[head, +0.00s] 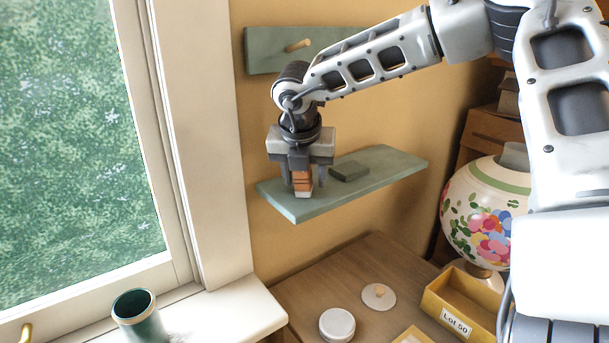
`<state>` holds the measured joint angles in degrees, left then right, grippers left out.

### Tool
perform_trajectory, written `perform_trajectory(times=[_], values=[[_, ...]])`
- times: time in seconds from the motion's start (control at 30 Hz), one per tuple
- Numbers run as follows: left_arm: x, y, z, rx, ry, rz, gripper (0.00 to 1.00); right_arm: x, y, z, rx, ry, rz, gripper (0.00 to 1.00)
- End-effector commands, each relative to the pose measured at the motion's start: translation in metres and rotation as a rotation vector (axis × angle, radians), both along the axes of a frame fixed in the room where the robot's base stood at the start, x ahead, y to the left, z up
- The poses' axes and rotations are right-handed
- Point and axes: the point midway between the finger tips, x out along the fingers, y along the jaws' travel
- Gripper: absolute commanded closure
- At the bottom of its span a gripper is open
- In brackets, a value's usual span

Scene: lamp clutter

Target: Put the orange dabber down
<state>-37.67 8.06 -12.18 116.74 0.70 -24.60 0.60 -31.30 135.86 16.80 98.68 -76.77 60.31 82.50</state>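The orange dabber (303,181) has an orange body with a pale lower end. It stands upright at the left end of the green wall shelf (375,181), and its lower end appears to touch the shelf top. My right gripper (304,182) comes down over it from above. Its fingers are apart on both sides of the dabber, with a small gap seeming to show at the right finger. The dabber's top is hidden by the gripper. My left gripper is not in view.
A small dark green block (350,171) lies on the shelf just right of the gripper. A green board with a wooden peg (298,45) is above. Below, the wooden table holds a round white tin (337,325), a yellow box (462,308) and a flowered lamp (478,215).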

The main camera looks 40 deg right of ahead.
Motion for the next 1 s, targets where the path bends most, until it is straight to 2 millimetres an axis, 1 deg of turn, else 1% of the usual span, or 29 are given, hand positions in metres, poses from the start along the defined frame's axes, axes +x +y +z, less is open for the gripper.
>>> perform_trajectory(times=[0.2,0.33,0.37,0.47,0.6,0.7,0.8,0.9,1.0], values=[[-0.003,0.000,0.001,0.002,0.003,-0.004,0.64,0.000,0.000,0.001,0.000,0.000,0.000,0.51],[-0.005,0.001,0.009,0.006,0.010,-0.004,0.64,0.000,0.000,0.009,0.000,0.000,0.000,0.51],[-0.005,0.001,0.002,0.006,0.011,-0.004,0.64,0.000,0.002,0.010,0.000,-0.004,0.000,0.51],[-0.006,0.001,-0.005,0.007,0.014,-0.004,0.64,-0.004,0.007,0.027,-0.001,-0.008,0.001,0.51],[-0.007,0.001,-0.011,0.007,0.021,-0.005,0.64,-0.012,0.017,0.056,-0.003,-0.008,0.002,0.51],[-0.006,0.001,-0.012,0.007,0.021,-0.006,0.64,-0.017,0.023,0.076,-0.002,-0.007,-0.001,0.51],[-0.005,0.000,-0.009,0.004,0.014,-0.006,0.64,-0.022,0.029,0.093,-0.003,-0.005,0.000,0.51],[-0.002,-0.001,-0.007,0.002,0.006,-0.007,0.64,-0.025,0.032,0.105,-0.002,-0.004,-0.001,0.51],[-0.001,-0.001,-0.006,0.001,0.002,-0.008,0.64,-0.027,0.035,0.112,-0.001,-0.002,0.000,0.51]])
